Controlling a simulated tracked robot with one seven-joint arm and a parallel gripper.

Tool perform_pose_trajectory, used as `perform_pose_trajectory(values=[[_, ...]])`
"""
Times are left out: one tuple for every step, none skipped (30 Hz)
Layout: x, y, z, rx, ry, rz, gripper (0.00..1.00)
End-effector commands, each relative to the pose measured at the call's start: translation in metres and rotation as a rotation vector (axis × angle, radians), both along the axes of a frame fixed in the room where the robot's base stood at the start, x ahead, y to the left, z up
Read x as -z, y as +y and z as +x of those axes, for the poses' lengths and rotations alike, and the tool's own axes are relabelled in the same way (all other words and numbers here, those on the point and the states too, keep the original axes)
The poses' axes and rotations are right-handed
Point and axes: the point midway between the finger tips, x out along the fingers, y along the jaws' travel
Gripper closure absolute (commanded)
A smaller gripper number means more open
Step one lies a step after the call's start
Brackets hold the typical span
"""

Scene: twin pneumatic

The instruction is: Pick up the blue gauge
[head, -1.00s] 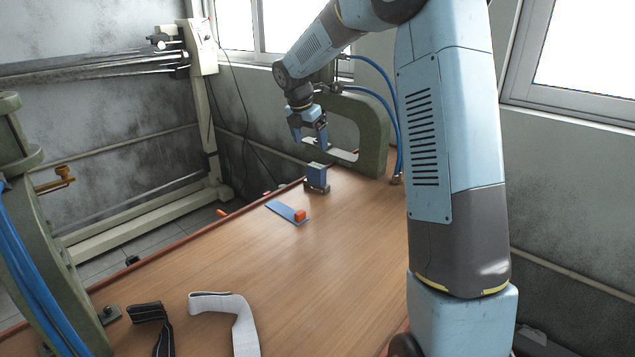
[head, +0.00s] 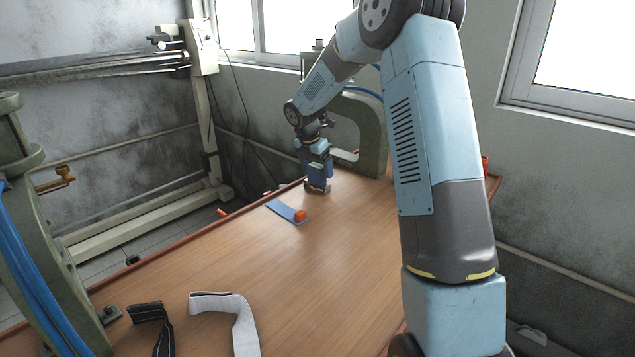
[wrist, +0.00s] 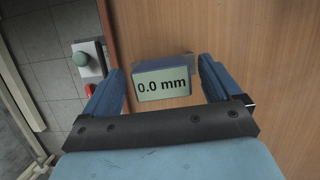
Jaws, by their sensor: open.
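The blue gauge (head: 318,184) stands on the wooden table near its far edge. In the wrist view the gauge (wrist: 163,84) shows a pale display reading "0.0 mm" and a grey base part behind it. My gripper (head: 316,168) is right above the gauge in the head view and partly hides it. In the wrist view my gripper (wrist: 163,78) is open, with one blue finger on each side of the gauge. A gap shows between each finger and the gauge.
Black (head: 150,313) and white (head: 235,305) bands lie near the front. The middle of the table (head: 310,270) is clear.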

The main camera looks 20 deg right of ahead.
Motion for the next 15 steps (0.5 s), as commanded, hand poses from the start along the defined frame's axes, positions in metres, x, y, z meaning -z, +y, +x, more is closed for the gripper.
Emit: perform_pose_trajectory(values=[[0.008, -0.002, 0.001, 0.0, 0.002, 0.001, 0.08], [0.012, -0.002, 0.002, 0.0, 0.001, 0.0, 0.08], [0.015, -0.003, 0.003, 0.0, 0.001, 0.001, 0.08], [0.017, -0.004, 0.003, -0.001, 0.0, 0.0, 0.08], [0.018, -0.004, 0.003, -0.001, 0.0, 0.0, 0.08], [0.02, -0.005, 0.004, -0.001, 0.0, 0.0, 0.08], [0.02, -0.005, 0.004, -0.001, -0.001, 0.0, 0.08], [0.02, -0.005, 0.004, -0.001, -0.001, 0.0, 0.08], [0.02, -0.005, 0.004, 0.0, -0.001, 0.0, 0.08], [0.02, -0.005, 0.004, 0.0, -0.001, 0.0, 0.08], [0.02, -0.005, 0.004, 0.0, -0.001, 0.001, 0.08], [0.02, -0.005, 0.004, 0.0, -0.001, 0.001, 0.1], [0.02, -0.005, 0.004, 0.0, -0.001, 0.001, 0.13], [0.02, -0.005, 0.004, 0.0, -0.001, 0.001, 0.16], [0.02, -0.005, 0.004, 0.0, -0.001, 0.001, 0.2]])
